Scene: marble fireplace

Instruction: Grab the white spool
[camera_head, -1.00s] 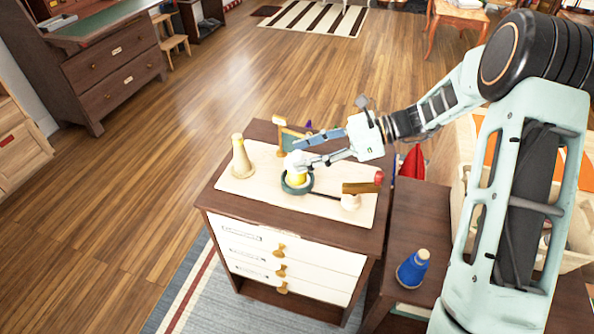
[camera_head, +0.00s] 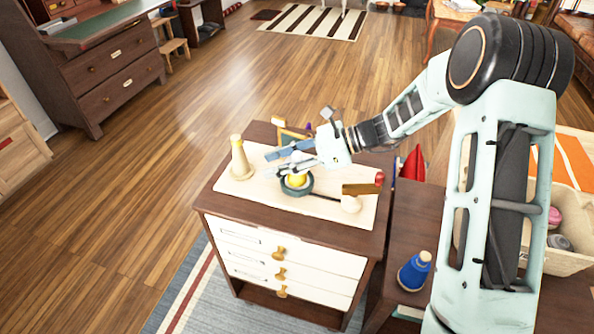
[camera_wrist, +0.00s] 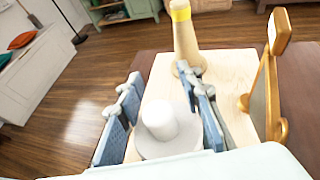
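The white spool (camera_wrist: 160,121) shows in the wrist view as a short white post on a wide round flange. It lies between the two blue-padded fingers of my gripper (camera_wrist: 160,85). The fingers stand apart, one on each side, with a gap at the left of the post; contact at the right is unclear. In the head view my gripper (camera_head: 285,157) is over the dresser top, and its fingers mostly hide the white spool (camera_head: 289,167). The spool is just above a yellow piece (camera_head: 297,180) in a dark green ring-shaped dish (camera_head: 296,190).
A cream cone (camera_head: 240,158) stands left on the pale board (camera_head: 235,189). A wooden block (camera_head: 361,188) and white knob-like piece (camera_head: 350,204) are right. A blue cone-shaped spool (camera_head: 414,271) stands on the lower side cabinet.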

